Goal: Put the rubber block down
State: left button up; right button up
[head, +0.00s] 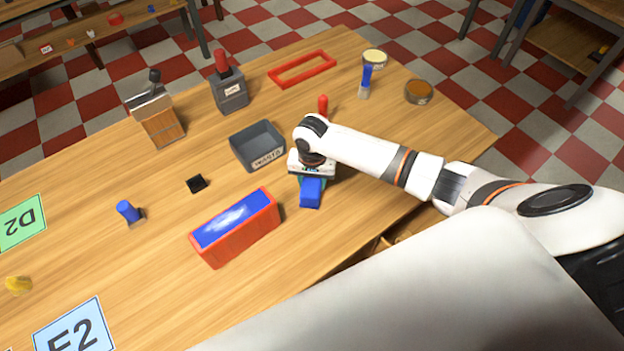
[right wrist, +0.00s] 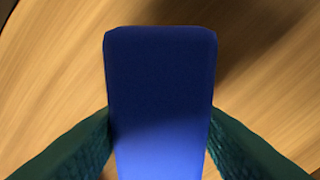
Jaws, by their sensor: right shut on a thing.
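The rubber block is a plain blue block (head: 311,194) near the front edge of the wooden table in the head view. My right gripper (head: 313,181) is shut on it from above. In the right wrist view the blue block (right wrist: 160,90) fills the middle, with a dark green finger pressed against each side. Wood grain shows around it, and a dark shadow lies at the upper right. I cannot tell whether its underside touches the table. My left gripper is not in view.
A grey bin (head: 257,146) stands just left of my right gripper. A red box with a blue top (head: 236,228) lies to the lower left. A red-handled tool (head: 323,104) stands behind. A small black piece (head: 196,184) lies left, with bare wood around it.

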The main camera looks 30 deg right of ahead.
aim_at(312, 179)
jog(key=o, duration=0.9)
jog(key=shift+f, duration=0.15)
notch_tip(312, 179, up, 12)
jog(key=shift+r, duration=0.2)
dwell(0.4)
